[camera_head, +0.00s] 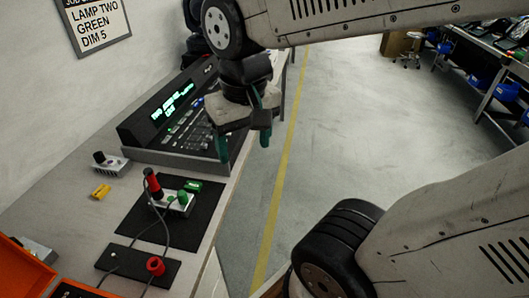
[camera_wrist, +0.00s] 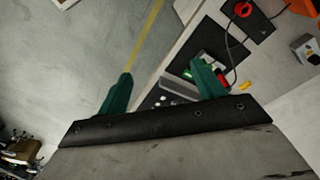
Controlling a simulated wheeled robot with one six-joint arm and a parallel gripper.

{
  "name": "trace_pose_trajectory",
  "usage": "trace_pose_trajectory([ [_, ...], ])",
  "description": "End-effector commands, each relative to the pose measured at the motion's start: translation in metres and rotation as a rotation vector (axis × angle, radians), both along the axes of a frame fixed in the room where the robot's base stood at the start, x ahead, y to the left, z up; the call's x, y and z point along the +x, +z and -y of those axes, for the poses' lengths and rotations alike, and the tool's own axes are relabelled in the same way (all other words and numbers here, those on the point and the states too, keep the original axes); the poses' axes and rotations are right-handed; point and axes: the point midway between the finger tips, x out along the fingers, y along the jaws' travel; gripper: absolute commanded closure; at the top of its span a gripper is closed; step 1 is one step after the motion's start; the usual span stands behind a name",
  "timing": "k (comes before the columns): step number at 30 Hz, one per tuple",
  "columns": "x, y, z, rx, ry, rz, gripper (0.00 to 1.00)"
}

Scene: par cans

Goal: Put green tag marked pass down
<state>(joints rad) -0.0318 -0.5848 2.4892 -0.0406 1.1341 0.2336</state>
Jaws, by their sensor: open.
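A small green tag (camera_head: 193,186) lies on the black mat (camera_head: 206,215), at the back edge of a small grey box with a green knob (camera_head: 183,198). Its lettering is too small to read. My gripper (camera_head: 244,142) is open and empty, held in the air beyond the mat, near the table's edge by the console. In the wrist view its two green fingers (camera_wrist: 162,70) stand apart with nothing between them. The right finger there partly hides the grey box and the things beside it.
A black console (camera_head: 172,118) with a lit green display stands behind the mat. A red-and-black plug (camera_head: 152,184) with a cable stands by the grey box. A yellow tag (camera_head: 101,191) and a switch box (camera_head: 111,162) lie left. An orange bin (camera_head: 22,268) is front left.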

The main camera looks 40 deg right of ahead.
Motion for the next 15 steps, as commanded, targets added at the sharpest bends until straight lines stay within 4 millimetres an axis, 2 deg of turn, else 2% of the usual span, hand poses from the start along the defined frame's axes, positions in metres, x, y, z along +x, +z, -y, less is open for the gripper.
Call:
trace_pose_trajectory([
  [1, -0.016, 0.003, 0.001, 0.003, 0.043, 0.008, 0.32],
  [3, -0.032, 0.004, 0.000, 0.006, 0.102, 0.009, 0.32],
  [6, -0.047, 0.004, 0.001, 0.008, 0.158, 0.009, 0.32],
  [9, -0.053, 0.003, 0.001, 0.010, 0.182, 0.007, 0.32],
  [15, -0.054, 0.003, 0.001, 0.010, 0.187, 0.005, 0.32],
])
